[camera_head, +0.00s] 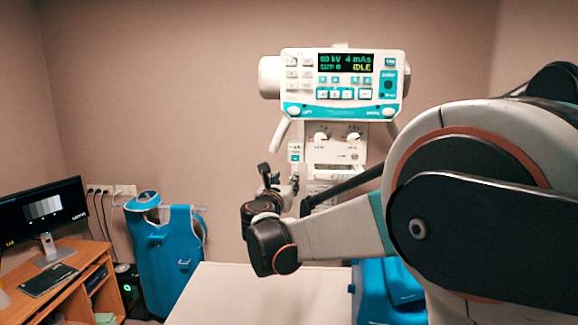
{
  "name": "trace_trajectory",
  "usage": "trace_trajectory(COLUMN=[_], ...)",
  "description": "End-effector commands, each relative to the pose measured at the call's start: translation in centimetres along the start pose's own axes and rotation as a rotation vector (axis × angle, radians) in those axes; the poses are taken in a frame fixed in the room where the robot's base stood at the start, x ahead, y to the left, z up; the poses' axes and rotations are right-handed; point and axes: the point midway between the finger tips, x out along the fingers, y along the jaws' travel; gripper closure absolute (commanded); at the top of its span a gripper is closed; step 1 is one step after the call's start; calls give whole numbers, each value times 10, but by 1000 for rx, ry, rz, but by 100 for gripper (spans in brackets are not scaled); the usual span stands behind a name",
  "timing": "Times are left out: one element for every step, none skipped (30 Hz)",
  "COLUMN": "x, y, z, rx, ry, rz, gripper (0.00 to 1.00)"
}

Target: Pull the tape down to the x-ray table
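The x-ray tube head (300,75) is at upper middle, with a lit display reading "IDLE". Below its left side is a small white and teal fitting (295,151), which may be the tape's housing; I cannot make out a tape strip. The x-ray table (235,295) is a pale flat top below, at bottom middle. My arm reaches in from the right, and my gripper (280,180) is just below the fitting, above the table. The fingers look small and dark, partly hidden by my wrist, so I cannot tell whether they hold anything.
A blue lead apron (165,255) hangs at the left wall. A desk (75,270) with a monitor (45,215) and keyboard (48,280) is at far left. A blue object (375,290) is right of the table, partly behind my arm. The visible tabletop is clear.

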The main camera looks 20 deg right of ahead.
Motion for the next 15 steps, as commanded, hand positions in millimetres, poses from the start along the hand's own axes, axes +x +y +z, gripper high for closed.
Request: trace_trajectory(x=[8,13,20,26,32,40,46,52,60,66,72,79,84,90,96], y=[-1,-1,-2,-1,-1,-1,-2,-2,-1,-2,-2,-2,-2,-2,-2], z=[0,0,0,1,1,1,1,1,1,1,1,1,1,1,1], rx=[1,2,2,2,3,3,3,4,4,4,4,4,4,5,5], ry=[0,1,1,1,1,1,1,1,1,1,1,1,2,2,2], rz=[-2,-2,-3,-3,-3,-3,-3,-3,-3,-3,-3,-3,-2,-2,-3], gripper=[64,64,64,64,64,64,64,64,64,64,64,64,64,64,64])
